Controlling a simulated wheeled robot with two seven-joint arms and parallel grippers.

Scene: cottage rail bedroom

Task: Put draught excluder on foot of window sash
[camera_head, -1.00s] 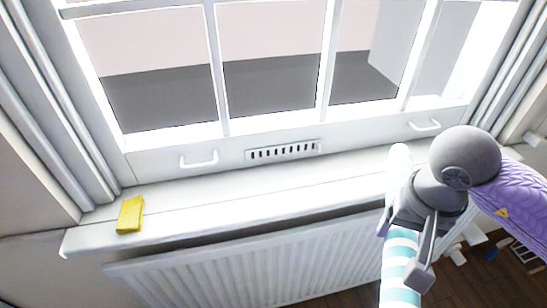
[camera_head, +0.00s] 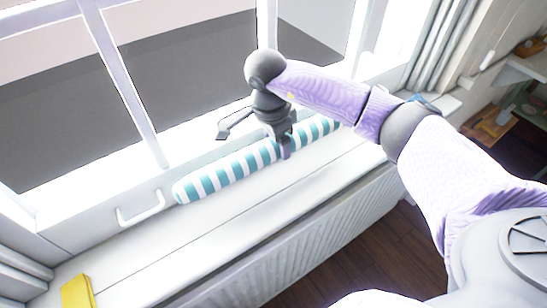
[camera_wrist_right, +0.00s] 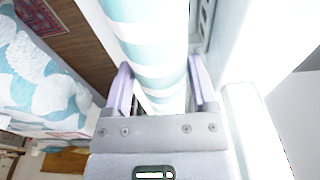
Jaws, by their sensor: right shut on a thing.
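The draught excluder (camera_head: 228,168) is a long roll with teal and white stripes and a white end. In the head view it lies along the foot of the window sash (camera_head: 95,205), at the back of the white sill (camera_head: 200,226). I cannot tell whether it rests on the sill or is held just above it. My right gripper (camera_head: 284,146) is shut on its middle; in the right wrist view the excluder (camera_wrist_right: 150,45) runs between both fingers (camera_wrist_right: 160,92). My left gripper is not in view.
A yellow block (camera_head: 77,292) lies on the sill at the near left. A white sash handle (camera_head: 141,208) stands left of the excluder's end. A radiator (camera_head: 290,232) is below the sill. The sill in front of the excluder is clear.

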